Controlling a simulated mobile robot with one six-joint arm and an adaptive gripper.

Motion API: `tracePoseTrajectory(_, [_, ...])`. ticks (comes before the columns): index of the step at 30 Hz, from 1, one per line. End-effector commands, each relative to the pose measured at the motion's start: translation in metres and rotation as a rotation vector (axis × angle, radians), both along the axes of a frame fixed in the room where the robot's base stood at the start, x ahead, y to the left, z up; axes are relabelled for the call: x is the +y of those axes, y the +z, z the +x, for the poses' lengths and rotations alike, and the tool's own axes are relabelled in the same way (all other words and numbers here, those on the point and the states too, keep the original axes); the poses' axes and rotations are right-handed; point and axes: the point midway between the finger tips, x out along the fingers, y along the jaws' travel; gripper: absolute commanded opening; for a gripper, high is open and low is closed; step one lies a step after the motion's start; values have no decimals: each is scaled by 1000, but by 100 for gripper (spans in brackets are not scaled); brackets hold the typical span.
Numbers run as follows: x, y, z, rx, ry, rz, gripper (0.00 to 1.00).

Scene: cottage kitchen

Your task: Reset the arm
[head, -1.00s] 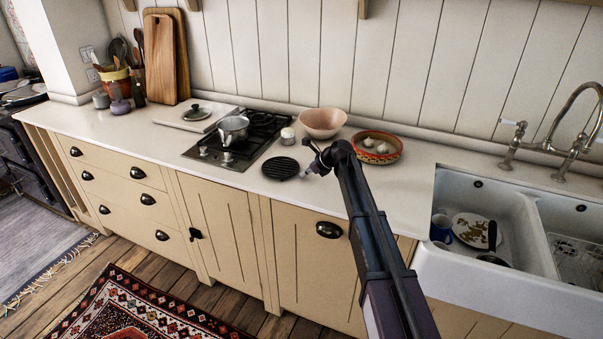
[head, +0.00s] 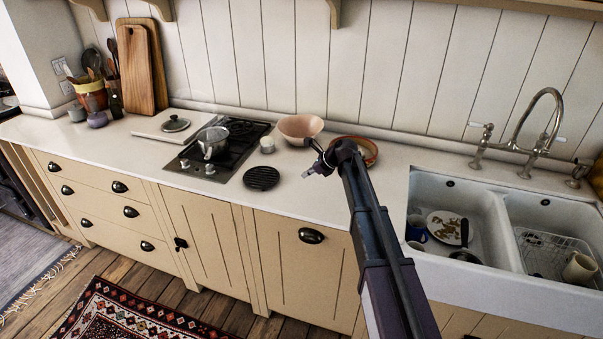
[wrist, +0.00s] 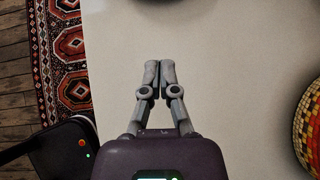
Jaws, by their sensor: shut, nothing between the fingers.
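My gripper (head: 307,173) is at the end of my arm, above the worktop near its front edge. In the wrist view my gripper (wrist: 157,64) points over bare worktop, its two grey fingers together at the tips and nothing between them. My arm reaches up from the bottom of the head view and hides part of the worktop and of the patterned bowl (head: 371,150). That bowl also shows at the right edge of the wrist view (wrist: 309,120).
A black round trivet (head: 261,178), a white jar (head: 267,145) and a pink bowl (head: 300,127) stand left of my gripper. A pot (head: 212,147) is on the hob (head: 225,168). The sink (head: 470,190) at right holds dishes. Worktop (wrist: 220,70) below the gripper is clear.

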Motion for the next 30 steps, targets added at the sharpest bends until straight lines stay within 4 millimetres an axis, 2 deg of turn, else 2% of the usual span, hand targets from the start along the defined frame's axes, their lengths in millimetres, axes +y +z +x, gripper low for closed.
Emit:
tracePoseTrajectory(4, [-4, 5, -2, 0, 0, 0, 0])
tracePoseTrajectory(20, [-6, 4, -6, -10, 16, -13, 0])
tracePoseTrajectory(26, [-20, -3, -31, -76, 110, -90, 0])
tracePoseTrajectory(30, [-37, -10, -61, -156, 243, -190, 0])
